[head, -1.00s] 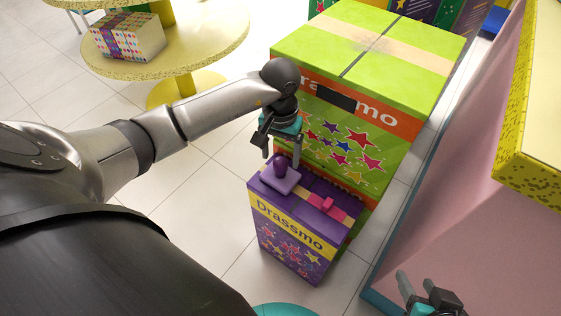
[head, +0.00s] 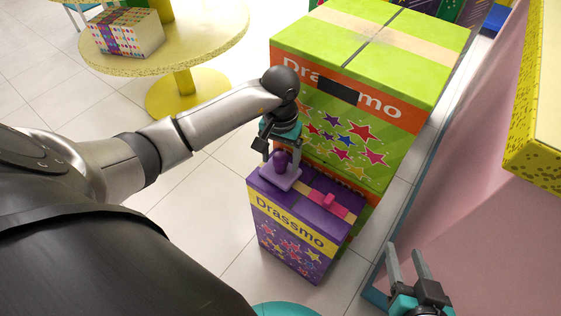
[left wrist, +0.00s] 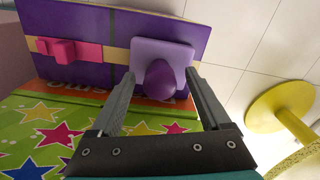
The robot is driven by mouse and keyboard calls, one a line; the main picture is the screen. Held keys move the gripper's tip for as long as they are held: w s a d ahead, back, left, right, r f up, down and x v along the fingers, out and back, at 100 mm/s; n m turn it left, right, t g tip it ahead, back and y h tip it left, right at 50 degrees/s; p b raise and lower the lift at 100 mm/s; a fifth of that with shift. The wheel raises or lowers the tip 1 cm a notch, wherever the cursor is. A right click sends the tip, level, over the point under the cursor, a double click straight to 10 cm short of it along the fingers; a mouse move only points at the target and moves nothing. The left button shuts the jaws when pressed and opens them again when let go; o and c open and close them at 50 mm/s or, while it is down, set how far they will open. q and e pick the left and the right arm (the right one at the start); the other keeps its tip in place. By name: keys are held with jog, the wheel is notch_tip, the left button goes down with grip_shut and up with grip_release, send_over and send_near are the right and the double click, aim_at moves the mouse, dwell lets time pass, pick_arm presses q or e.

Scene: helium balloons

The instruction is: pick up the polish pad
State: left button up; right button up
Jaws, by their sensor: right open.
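The polish pad (head: 282,176), a lilac square plate with a dark purple rounded knob, lies on top of the purple Drassmo box (head: 285,228). It also shows in the left wrist view (left wrist: 160,80). My left gripper (head: 282,161) points down over it, open. In the left wrist view, the knob sits between the two fingertips, with a gap on each side. My right gripper (head: 406,262) is open and empty at the lower right, away from the pad.
A pink object (head: 330,200) lies on the same box, right of the pad. A taller green Drassmo box (head: 390,60) stands right behind. A pink panel (head: 440,200) with a yellow block (head: 535,140) is at right. A round yellow table (head: 190,55) holds a patterned box (head: 125,32).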

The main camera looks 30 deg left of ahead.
aim_at(281, 156)
pick_arm(q)
grip_shut()
dwell(0.4)
jog(key=shift+r, duration=0.1)
pick_arm(e)
jog(key=shift+f, duration=0.1)
pick_arm(q)
jog(key=shift+r, duration=0.3)
jog(key=shift+r+p, duration=0.65)
jog(key=shift+r, duration=0.3)
notch_tip(281, 156, up, 6)
jog(key=p, duration=0.2)
jog(key=shift+p, duration=0.3)
pick_arm(e)
jog(key=s+d+g+h, duration=0.4)
jog(key=s+d+g, duration=0.15)
jog(key=d, duration=0.25)
pick_arm(q)
notch_tip(281, 156, up, 11)
jog(key=p, duration=0.4)
jog(key=shift+r, duration=0.2)
pick_arm(e)
notch_tip(281, 156, down, 8)
jog(key=s+g, duration=0.1)
jog(key=g, duration=0.1)
jog(key=shift+f, duration=0.25)
